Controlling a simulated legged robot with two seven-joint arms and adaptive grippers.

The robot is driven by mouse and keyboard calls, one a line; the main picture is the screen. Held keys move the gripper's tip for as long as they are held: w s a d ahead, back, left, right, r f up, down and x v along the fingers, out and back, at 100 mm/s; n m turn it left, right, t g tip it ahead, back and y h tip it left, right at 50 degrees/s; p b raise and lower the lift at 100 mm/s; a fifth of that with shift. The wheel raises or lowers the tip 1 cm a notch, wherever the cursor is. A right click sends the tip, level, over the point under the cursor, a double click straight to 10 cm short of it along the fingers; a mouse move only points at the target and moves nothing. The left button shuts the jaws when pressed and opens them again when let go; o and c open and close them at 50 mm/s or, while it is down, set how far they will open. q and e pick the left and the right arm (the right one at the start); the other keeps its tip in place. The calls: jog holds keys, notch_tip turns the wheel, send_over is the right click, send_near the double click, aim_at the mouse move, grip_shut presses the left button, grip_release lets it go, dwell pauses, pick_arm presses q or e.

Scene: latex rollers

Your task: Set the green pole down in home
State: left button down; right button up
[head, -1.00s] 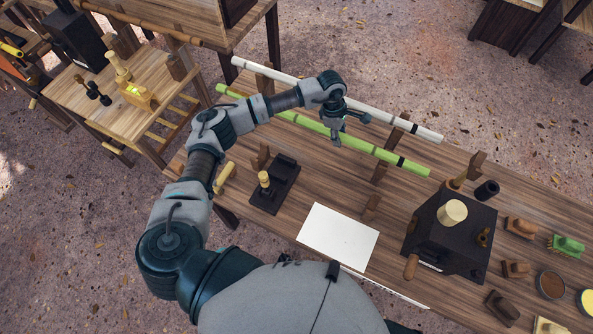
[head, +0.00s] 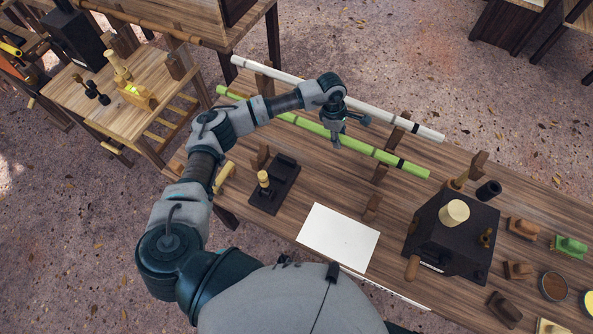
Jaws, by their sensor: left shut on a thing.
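The green pole (head: 388,156) is long with dark bands. It lies across the far part of the wooden table, sloping from upper left to lower right, near upright wooden supports. My left gripper (head: 336,140) is over the middle of the pole, fingers pointing down, shut on it. The arm hides part of the pole. Whether the pole touches the supports is hard to tell. No place marked as home can be made out. My right gripper is not in view.
A white pole (head: 425,133) lies behind, parallel to the green one. Wooden supports (head: 380,172) stand along the table. A white sheet (head: 338,237), a black tool (head: 274,186) and a black box (head: 450,235) sit nearer. A side table (head: 75,96) stands left.

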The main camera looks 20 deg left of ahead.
pick_arm(q)
jog(key=shift+f+b, duration=0.5)
jog(key=shift+f, duration=0.2)
jog(key=c, duration=0.7)
grip_release()
jog(key=shift+c, duration=0.2)
jog(key=v, duration=1.2)
jog(key=shift+w+a, duration=0.1)
jog(key=shift+w, duration=0.05)
